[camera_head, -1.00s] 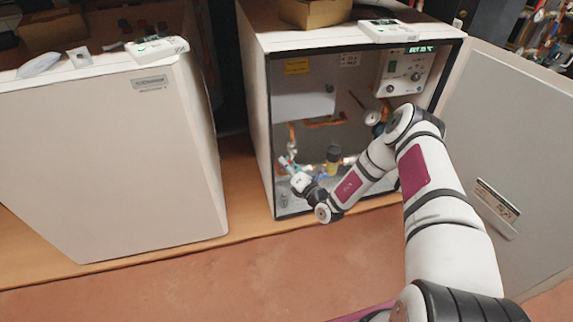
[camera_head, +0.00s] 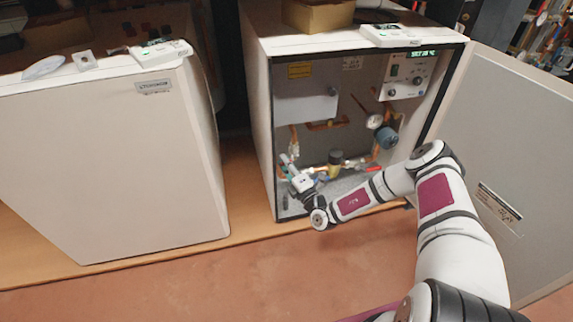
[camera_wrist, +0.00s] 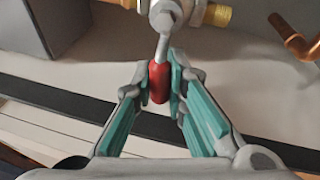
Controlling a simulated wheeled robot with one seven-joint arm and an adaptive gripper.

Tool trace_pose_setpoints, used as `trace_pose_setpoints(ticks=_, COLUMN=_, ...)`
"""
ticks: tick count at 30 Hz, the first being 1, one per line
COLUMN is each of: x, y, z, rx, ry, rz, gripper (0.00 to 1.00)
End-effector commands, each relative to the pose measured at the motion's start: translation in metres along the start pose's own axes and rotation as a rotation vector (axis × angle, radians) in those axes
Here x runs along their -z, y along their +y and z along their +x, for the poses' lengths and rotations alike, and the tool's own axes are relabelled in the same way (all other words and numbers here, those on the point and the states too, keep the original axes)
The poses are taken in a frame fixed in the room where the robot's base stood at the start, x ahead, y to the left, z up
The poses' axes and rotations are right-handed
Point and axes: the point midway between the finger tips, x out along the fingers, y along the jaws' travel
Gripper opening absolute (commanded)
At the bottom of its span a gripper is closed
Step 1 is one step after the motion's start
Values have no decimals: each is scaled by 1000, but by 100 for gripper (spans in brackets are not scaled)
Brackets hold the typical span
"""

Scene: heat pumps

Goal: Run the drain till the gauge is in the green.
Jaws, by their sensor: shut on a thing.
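My gripper (camera_wrist: 160,82) is shut on the red grip of the drain valve's lever (camera_wrist: 159,78), with one teal finger on each side. The lever's metal stem runs up to the valve body (camera_wrist: 170,14), which has a brass end at its right. In the head view my gripper (camera_head: 291,169) is low at the left inside the open cabinet and hides most of the valve.
The heat pump cabinet (camera_head: 258,125) has its door (camera_head: 510,160) swung open to the right. A closed unit (camera_head: 110,160) stands at the left.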

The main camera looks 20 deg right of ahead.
Motion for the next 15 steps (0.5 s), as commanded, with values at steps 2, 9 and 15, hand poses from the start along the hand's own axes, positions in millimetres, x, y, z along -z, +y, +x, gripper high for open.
trace_pose_setpoints(ticks=2, x=0, y=1, z=0, rx=-8, ry=-10, rz=42, gripper=0)
trace_pose_setpoints(ticks=9, x=-1, y=5, z=0, rx=-29, ry=-26, rz=120, gripper=0)
trace_pose_setpoints(ticks=15, x=-1, y=6, z=0, rx=-34, ry=-29, rz=140, gripper=0)
